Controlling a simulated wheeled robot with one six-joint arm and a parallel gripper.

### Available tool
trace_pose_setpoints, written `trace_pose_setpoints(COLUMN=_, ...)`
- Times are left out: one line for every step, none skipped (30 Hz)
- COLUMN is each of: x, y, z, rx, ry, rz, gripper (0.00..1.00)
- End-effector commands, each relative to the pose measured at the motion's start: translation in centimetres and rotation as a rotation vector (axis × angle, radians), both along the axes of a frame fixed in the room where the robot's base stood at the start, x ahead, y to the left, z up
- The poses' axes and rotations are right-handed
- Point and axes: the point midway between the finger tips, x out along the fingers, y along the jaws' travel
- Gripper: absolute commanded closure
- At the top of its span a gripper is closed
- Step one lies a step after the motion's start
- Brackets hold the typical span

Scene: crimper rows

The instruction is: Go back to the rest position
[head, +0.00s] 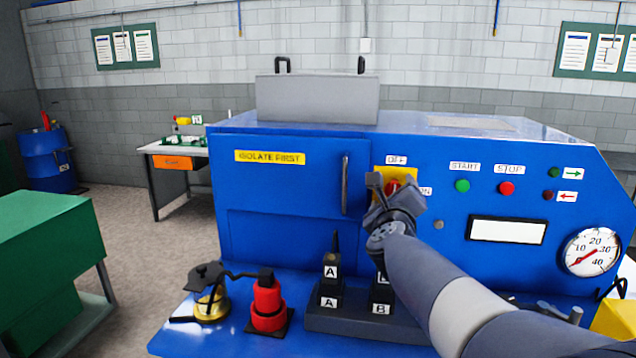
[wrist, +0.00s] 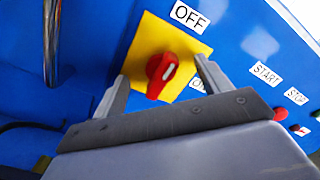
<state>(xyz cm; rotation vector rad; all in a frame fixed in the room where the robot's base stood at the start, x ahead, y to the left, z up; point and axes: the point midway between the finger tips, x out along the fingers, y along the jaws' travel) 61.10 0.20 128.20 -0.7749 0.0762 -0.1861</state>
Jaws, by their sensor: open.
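My gripper (wrist: 160,90) is open in front of the red rotary switch (wrist: 162,72) on its yellow plate (wrist: 150,35). In the wrist view the two fingers stand on either side of the red knob, with nothing clearly held between them. I cannot tell whether they touch it. The knob's white mark is tilted, between the OFF label (wrist: 188,16) and a partly hidden ON label. In the head view my gripper (head: 378,188) covers much of the yellow plate (head: 400,172), and only a bit of the red knob shows.
The blue machine (head: 280,205) fills the middle, with a vertical handle (head: 345,184), green start button (head: 462,186), red stop button (head: 506,188) and a gauge (head: 592,252). Below are a black stand (head: 345,322), a red device (head: 267,300) and a brass piece (head: 211,305). Floor is open at left.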

Motion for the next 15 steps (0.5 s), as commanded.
trace_pose_setpoints(x=-0.01, y=-0.03, z=-0.06, rx=0.047, ry=-0.011, rz=0.000, gripper=0.27)
trace_pose_setpoints(x=-0.01, y=-0.03, z=-0.05, rx=0.076, ry=-0.015, rz=0.000, gripper=0.27)
trace_pose_setpoints(x=-0.01, y=-0.03, z=-0.04, rx=0.115, ry=-0.023, rz=0.000, gripper=0.27)
trace_pose_setpoints(x=-0.01, y=-0.05, z=-0.02, rx=0.142, ry=-0.028, rz=0.000, gripper=0.27)
trace_pose_setpoints(x=-0.01, y=-0.06, z=-0.01, rx=0.171, ry=-0.035, rz=0.001, gripper=0.27)
trace_pose_setpoints(x=-0.01, y=-0.06, z=0.00, rx=0.208, ry=-0.042, rz=0.001, gripper=0.27)
trace_pose_setpoints(x=-0.01, y=-0.07, z=0.01, rx=0.235, ry=-0.047, rz=0.001, gripper=0.27)
trace_pose_setpoints(x=-0.02, y=-0.08, z=0.01, rx=0.264, ry=-0.052, rz=0.000, gripper=0.27)
trace_pose_setpoints(x=-0.02, y=-0.09, z=0.02, rx=0.301, ry=-0.060, rz=0.000, gripper=0.27)
trace_pose_setpoints(x=-0.02, y=-0.10, z=0.03, rx=0.328, ry=-0.065, rz=0.000, gripper=0.27)
trace_pose_setpoints(x=-0.02, y=-0.12, z=0.03, rx=0.354, ry=-0.070, rz=0.000, gripper=0.27)
trace_pose_setpoints(x=-0.03, y=-0.12, z=0.04, rx=0.390, ry=-0.078, rz=0.000, gripper=0.27)
trace_pose_setpoints(x=-0.04, y=-0.14, z=0.06, rx=0.416, ry=-0.083, rz=0.000, gripper=0.27)
trace_pose_setpoints(x=-0.04, y=-0.14, z=0.06, rx=0.442, ry=-0.088, rz=0.000, gripper=0.27)
trace_pose_setpoints(x=-0.04, y=-0.15, z=0.07, rx=0.477, ry=-0.095, rz=0.000, gripper=0.27)
